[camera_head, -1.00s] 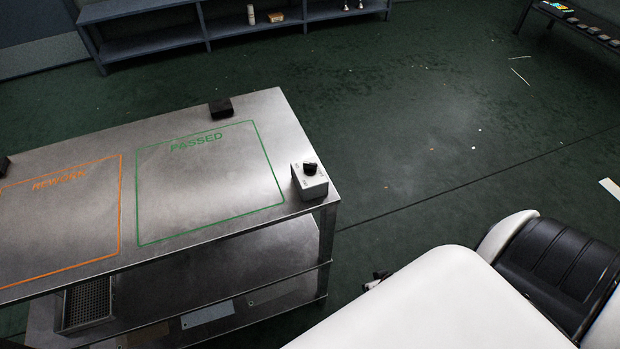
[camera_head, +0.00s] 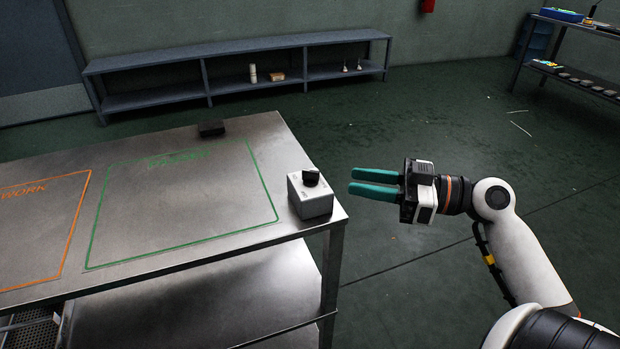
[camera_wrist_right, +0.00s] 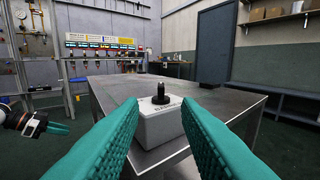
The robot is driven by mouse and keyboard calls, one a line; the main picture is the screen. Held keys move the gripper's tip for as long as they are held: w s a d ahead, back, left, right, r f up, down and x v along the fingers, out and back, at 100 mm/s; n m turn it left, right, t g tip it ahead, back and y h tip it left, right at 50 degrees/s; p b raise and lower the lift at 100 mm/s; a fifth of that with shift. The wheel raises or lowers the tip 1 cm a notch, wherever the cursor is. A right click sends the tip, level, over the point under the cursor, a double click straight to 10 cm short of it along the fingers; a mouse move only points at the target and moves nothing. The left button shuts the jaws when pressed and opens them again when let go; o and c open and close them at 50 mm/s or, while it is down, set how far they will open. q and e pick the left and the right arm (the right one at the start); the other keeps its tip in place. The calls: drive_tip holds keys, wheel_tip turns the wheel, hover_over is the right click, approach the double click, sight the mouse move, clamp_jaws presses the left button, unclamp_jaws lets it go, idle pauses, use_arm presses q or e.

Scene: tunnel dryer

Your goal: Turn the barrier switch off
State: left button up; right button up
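The barrier switch is a light grey box (camera_head: 309,199) with a black rotary knob (camera_head: 311,178) on top. It sits at the near right corner of the metal table. Small marks beside the knob are too small to read. My right gripper (camera_head: 351,181) has teal fingers, is open and empty, and points left at the box from beyond the table edge, with a gap. In the right wrist view the box (camera_wrist_right: 160,125) and its upright knob (camera_wrist_right: 160,95) show between the spread fingers. My left gripper (camera_wrist_right: 57,128) shows at the left of that view; its opening is unclear.
The metal table (camera_head: 215,130) has a green outlined area (camera_head: 180,210) beside the switch and a black block (camera_head: 211,129) at its back edge. A blue-grey shelf (camera_head: 240,48) stands along the far wall. The floor right of the table is clear.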

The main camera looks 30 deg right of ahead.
sight(309, 170)
drive_tip(key=x, duration=0.8)
drive_tip(key=shift+w+a, duration=0.2)
drive_tip(key=shift+w, duration=0.1)
use_arm(q)
drive_tip(key=shift+s+a+f+g+p, duration=0.3)
drive_tip(key=shift+s+f+g, duration=0.4)
drive_tip(key=shift+s+g, duration=0.1)
use_arm(e)
drive_tip(key=shift+w+a, duration=0.4)
drive_tip(key=shift+w, duration=0.05)
clamp_jaws()
